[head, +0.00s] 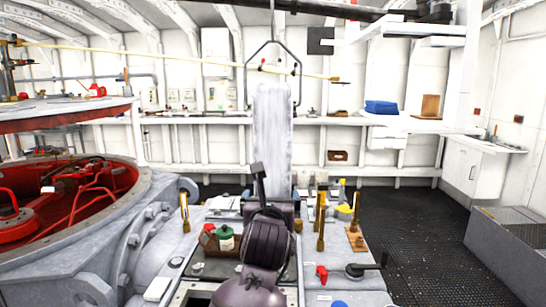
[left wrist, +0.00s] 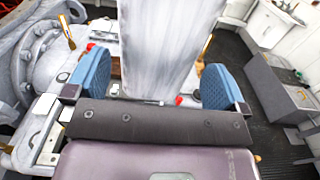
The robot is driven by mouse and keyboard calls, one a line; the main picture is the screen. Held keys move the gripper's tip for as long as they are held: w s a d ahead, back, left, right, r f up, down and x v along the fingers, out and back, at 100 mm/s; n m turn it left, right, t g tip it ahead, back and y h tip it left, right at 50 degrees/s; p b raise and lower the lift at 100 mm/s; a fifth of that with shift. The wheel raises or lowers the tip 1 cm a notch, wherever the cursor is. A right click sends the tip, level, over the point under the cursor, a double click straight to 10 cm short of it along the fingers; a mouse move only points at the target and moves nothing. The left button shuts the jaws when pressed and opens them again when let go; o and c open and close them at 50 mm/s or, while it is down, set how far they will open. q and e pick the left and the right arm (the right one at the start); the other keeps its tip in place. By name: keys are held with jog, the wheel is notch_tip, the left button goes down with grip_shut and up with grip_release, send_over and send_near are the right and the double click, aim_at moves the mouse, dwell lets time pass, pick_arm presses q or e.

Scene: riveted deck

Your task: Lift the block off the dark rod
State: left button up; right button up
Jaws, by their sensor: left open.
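My left gripper (head: 260,182) reaches up from the bottom middle of the head view, above a grey-white console. In the left wrist view its two blue finger pads (left wrist: 157,72) stand wide apart, with nothing gripped between them. A tall pale column (head: 272,130) rises beyond the gripper; it also shows behind the pads (left wrist: 170,40). I cannot make out a block on a dark rod with certainty. A small wooden block (head: 356,241) with a brass-coloured upright lies on the console to the right of the gripper. My right gripper does not show.
A round red-lined hatch (head: 70,200) is at left. Dark floor (head: 430,250) is clear at right.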

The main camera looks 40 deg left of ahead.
aim_at(272, 195)
pick_arm(q)
jog(key=x, duration=0.5)
jog(key=shift+w+a, duration=0.4)
jog(key=shift+w, duration=0.2)
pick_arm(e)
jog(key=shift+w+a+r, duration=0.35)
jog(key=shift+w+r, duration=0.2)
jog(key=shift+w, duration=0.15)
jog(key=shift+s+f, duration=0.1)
